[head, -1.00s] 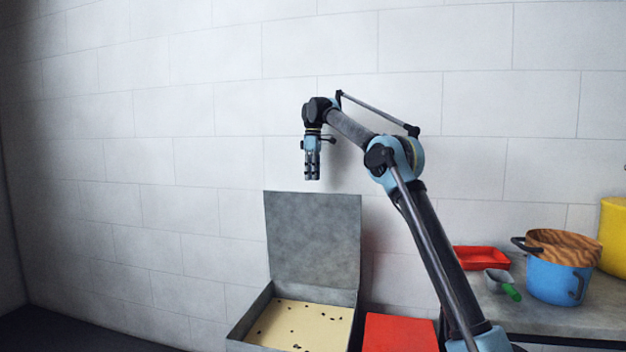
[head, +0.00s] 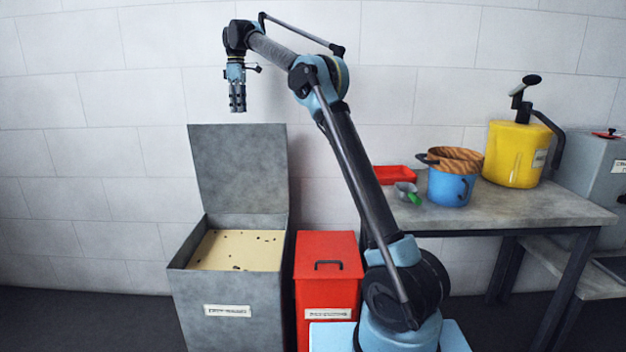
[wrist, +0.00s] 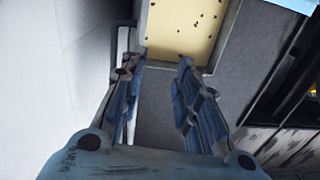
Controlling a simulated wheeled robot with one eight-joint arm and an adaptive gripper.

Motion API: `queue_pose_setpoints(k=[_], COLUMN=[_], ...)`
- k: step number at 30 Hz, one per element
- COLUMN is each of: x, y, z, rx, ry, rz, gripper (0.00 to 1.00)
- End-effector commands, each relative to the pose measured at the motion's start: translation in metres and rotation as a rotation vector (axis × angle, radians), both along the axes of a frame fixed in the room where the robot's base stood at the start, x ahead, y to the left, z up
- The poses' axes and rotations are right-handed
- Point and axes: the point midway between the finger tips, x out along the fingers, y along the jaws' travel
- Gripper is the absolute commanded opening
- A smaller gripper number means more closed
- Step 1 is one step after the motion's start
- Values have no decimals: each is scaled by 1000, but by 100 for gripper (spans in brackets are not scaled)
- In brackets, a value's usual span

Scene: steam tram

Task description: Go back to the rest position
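My gripper (head: 237,109) hangs pointing down above the raised lid of a grey bin (head: 231,290), near the white wall. Its two fingers stand apart with nothing between them; they also show in the wrist view (wrist: 160,68). My arm rises from my light-blue base and bends to the left at the top. No separate task object is named.
The grey bin's open lid (head: 240,170) stands upright; sandy filling with dark bits (head: 235,250) lies inside. A red bin (head: 328,270) stands beside it. A table (head: 520,208) at right bears a blue pot (head: 451,190), red tray (head: 394,174), scoop (head: 407,192) and yellow container (head: 514,155).

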Motion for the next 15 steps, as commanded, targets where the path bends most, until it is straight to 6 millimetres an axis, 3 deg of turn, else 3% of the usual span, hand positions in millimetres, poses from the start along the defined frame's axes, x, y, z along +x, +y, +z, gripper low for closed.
queue_pose_setpoints(k=[8, 15], x=[-9, -25], y=[-34, -89], z=[13, 22], rx=[2, 6], ry=[-12, -29], rz=[-73, -193], gripper=[30, 30])
